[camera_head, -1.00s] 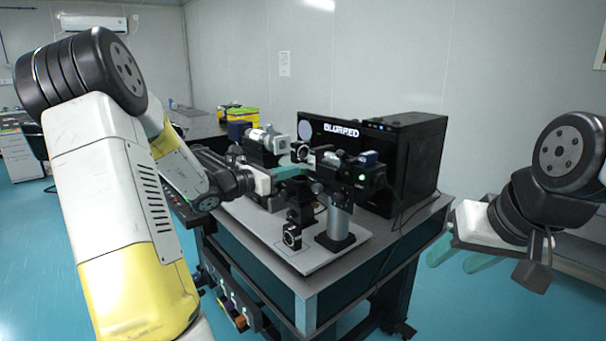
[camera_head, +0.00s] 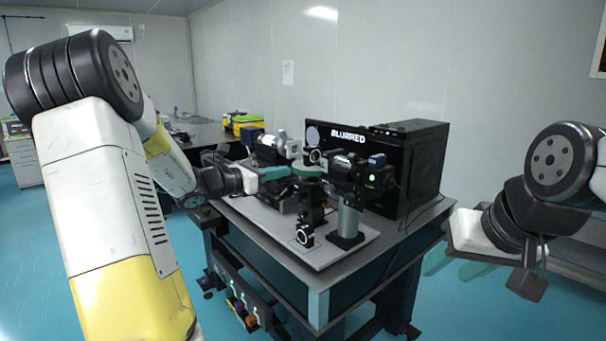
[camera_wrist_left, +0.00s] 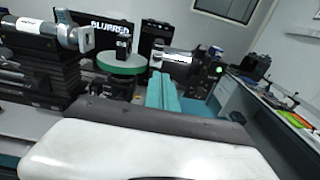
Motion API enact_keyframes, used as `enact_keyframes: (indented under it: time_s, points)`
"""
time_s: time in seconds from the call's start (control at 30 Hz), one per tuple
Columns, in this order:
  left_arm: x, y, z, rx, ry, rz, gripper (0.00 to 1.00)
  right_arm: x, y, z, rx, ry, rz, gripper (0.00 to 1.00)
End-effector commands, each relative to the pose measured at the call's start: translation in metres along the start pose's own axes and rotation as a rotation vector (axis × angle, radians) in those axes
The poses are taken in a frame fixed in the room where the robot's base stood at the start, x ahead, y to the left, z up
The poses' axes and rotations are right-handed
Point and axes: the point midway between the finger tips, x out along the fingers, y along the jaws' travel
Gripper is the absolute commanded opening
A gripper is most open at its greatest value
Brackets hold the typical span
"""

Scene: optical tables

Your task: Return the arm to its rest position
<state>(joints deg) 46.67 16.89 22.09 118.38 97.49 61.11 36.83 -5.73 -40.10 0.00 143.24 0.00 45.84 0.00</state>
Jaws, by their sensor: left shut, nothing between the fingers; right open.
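My left gripper (camera_head: 276,173) reaches in from the left over the optical table (camera_head: 262,237). Its teal fingers are shut with nothing between them, and they also show in the left wrist view (camera_wrist_left: 163,93). In the head view its tips are close to a green round disc (camera_head: 308,169) on the optical setup; whether they touch it is unclear, but the wrist view shows the disc (camera_wrist_left: 121,63) to the left of the fingers. My right gripper (camera_head: 456,268) hangs at the right, off the table, with its two teal fingers apart and empty.
A black box labelled BLURRED (camera_head: 413,165) stands at the back of the table. A black optical device (camera_head: 372,178) on a silver post (camera_head: 347,220) and a small round mount (camera_head: 304,235) stand at the front right. The floor between table and right gripper is clear.

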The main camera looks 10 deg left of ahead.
Motion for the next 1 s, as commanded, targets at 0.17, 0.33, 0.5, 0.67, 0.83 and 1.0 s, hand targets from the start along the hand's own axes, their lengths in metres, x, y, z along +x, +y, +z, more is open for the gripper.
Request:
enact_keyframes:
  time_s: [0.17, 0.33, 0.5, 0.67, 0.83, 1.0]
  points:
    - [0.01, -0.071, 0.004, 0.237, 0.118, -0.164, 0.0, 0.0, 0.0, 0.0, 0.0, 0.0, 0.0, 0.47]
    - [-0.016, -0.187, -0.008, 0.767, 0.32, -0.485, 0.0, 0.0, 0.0, 0.0, 0.0, 0.0, 0.0, 0.47]
    - [-0.078, -0.251, -0.026, 1.343, 0.458, -0.778, 0.0, 0.0, 0.0, 0.0, 0.0, 0.0, 0.0, 0.47]
    - [-0.138, -0.268, -0.035, 1.857, 0.528, -0.991, 0.0, 0.0, 0.0, 0.0, 0.0, 0.0, 0.0, 0.47]
    - [-0.176, -0.262, -0.035, 2.227, 0.562, -1.114, 0.0, 0.0, 0.0, 0.0, 0.0, 0.0, 0.0, 0.47]
    - [-0.189, -0.257, -0.035, 2.367, 0.575, -1.158, 0.0, 0.0, 0.0, 0.0, 0.0, 0.0, 0.0, 0.47]
